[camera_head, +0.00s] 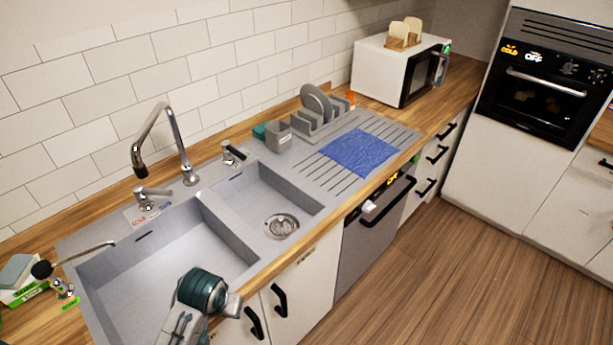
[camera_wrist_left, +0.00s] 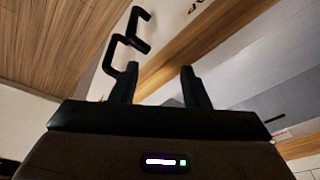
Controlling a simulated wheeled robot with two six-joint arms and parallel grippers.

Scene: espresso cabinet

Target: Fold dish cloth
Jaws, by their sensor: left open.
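The blue dish cloth (camera_head: 360,151) lies spread out nearly flat, with small wrinkles, on the ribbed draining board (camera_head: 318,180) right of the sink. In the head view, a teal and grey part of my arm shows at the bottom, in front of the sink; I cannot make out fingertips there. In the left wrist view, my left gripper (camera_wrist_left: 158,86) is open, its two dark fingers apart with nothing between them. It is well away from the cloth, near the counter's front edge and cabinet handles. My right gripper is in neither view.
A dish rack (camera_head: 318,120) with plates and a grey holder (camera_head: 278,136) stand behind the cloth. The sink basins (camera_head: 165,265) and tall faucet (camera_head: 165,145) are to the left. A microwave (camera_head: 398,70) stands at the far right of the counter.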

